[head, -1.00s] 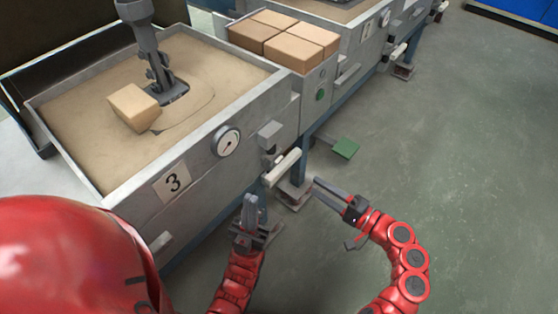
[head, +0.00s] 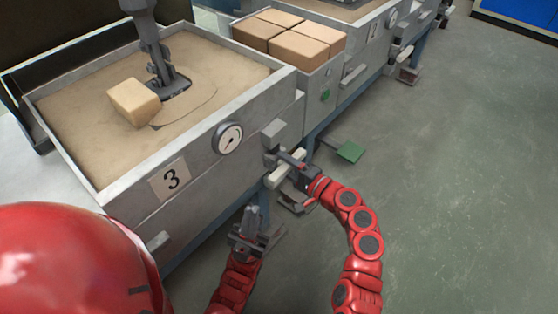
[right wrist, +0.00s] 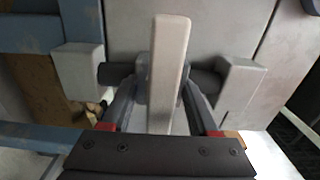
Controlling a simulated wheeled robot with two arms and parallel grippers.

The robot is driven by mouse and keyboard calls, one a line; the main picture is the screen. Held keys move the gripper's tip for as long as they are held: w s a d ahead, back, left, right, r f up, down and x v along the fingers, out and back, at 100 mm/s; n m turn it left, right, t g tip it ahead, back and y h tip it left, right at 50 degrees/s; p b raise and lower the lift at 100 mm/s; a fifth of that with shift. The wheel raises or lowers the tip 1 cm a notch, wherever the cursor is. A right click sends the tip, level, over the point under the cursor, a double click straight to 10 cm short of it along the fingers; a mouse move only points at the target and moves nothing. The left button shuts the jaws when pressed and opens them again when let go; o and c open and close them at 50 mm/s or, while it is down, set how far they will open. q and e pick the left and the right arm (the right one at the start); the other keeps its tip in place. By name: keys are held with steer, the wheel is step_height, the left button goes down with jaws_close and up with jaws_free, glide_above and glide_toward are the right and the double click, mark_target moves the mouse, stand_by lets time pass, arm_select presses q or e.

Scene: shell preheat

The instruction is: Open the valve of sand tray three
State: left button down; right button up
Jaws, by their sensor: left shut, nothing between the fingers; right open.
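Sand tray three is a grey box (head: 214,165) marked with a "3" label (head: 170,179), filled with sand. Its valve has a pale bar-shaped lever (head: 281,172) low at the front right corner. My right gripper (head: 289,164) is at this lever, hiding part of it. In the right wrist view the lever (right wrist: 168,70) stands between the two open fingers (right wrist: 165,100), one on each side; I cannot tell whether they touch it. A dark pipe lies behind the lever. My left gripper (head: 249,218) is shut and empty in front of the tray, left of and below the lever.
A round gauge (head: 228,138) sits on the tray front, left of the valve. A tan block (head: 134,102) and a grey tool (head: 160,62) stand on the sand. More tan blocks (head: 287,37) lie in a box beyond. A green pedal (head: 349,151) is right of the valve. The right floor is clear.

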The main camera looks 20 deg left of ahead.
jaws_close()
stand_by(1.4)
